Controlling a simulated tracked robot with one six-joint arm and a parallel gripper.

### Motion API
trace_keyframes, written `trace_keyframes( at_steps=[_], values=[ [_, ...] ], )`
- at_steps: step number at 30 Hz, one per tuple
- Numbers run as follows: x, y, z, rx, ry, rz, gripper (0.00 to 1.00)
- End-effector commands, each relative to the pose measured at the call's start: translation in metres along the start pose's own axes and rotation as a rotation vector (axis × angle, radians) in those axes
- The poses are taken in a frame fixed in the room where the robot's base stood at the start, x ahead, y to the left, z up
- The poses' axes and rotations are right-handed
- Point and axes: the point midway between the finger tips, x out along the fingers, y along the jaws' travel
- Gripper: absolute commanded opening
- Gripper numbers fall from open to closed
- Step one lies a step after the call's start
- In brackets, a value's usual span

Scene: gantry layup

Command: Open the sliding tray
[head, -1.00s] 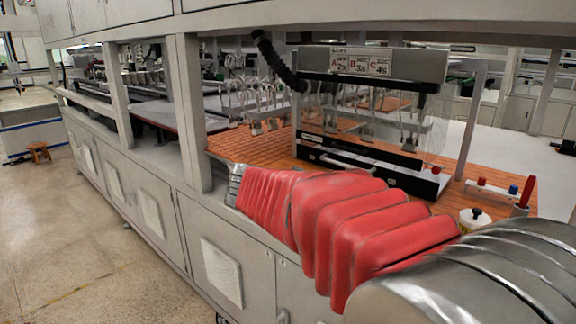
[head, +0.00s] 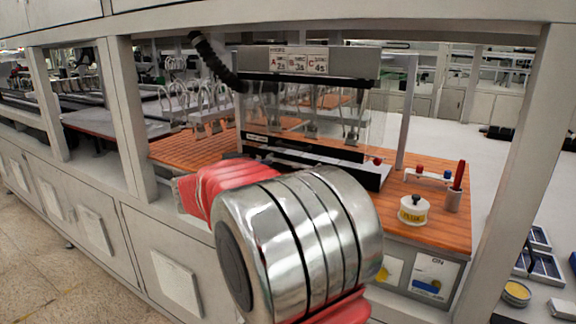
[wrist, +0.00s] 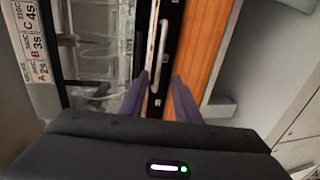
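The sliding tray (head: 373,182) sits low in the clear-walled station, with a black front. My arm hides much of its front in the head view. In the wrist view, the tray's black front (wrist: 172,45) runs up the picture, with a pale metal bar handle (wrist: 156,48) along it. My gripper (wrist: 159,80) is open, with its two purplish fingers apart. The handle's lower end lies between the fingertips in the picture; I see no finger closed on it. The gripper is hidden behind my arm in the head view.
A white jar (head: 414,211) and a red pen-like tool (head: 459,178) stand on the orange worktop (head: 445,232), right of the tray. A label board (head: 308,62) tops the station. A grey frame post (head: 515,175) stands at right.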

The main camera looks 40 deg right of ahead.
Motion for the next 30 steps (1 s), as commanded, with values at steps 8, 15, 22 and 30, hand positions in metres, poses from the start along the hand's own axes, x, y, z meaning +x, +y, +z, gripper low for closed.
trace_keyframes(
  at_steps=[8,15,22,30],
  values=[
    [0.031,-0.001,0.001,0.000,-0.003,-0.001,0.29],
    [0.068,-0.001,0.001,0.000,-0.003,0.000,0.29],
    [0.103,-0.001,0.001,0.001,-0.002,-0.001,0.29],
    [0.132,-0.001,0.001,0.000,-0.001,-0.001,0.29]
  ],
)
